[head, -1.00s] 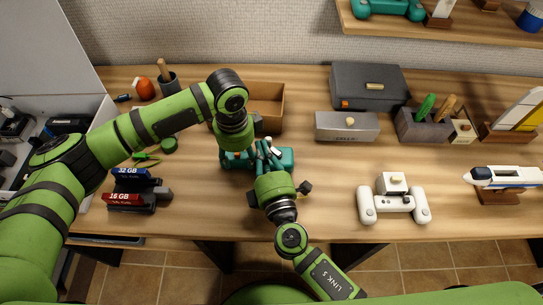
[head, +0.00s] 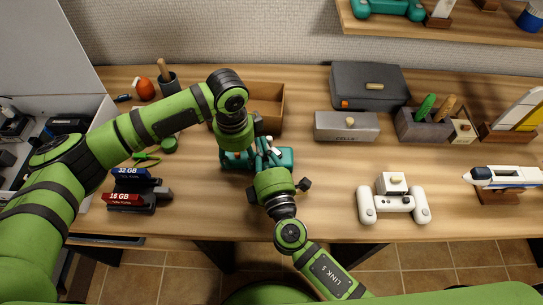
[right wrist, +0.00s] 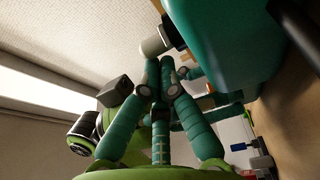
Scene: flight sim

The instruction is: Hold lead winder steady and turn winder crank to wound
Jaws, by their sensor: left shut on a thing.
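My right gripper (head: 264,148) reaches in from the front over the winder's right part. In the right wrist view the winder's teal body (right wrist: 225,45) fills the upper right. A pale crank knob (right wrist: 153,45) on a dark stem sits at the tips of my right fingers (right wrist: 161,68). I cannot tell whether they grip it.
An open wooden tray (head: 268,92) lies behind the winder. A grey box (head: 335,127) and a dark case (head: 350,85) stand behind right. A white controller-like thing (head: 402,204) lies front right. Memory-stick-like blocks (head: 125,197) lie on the left. Table right of the winder is clear.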

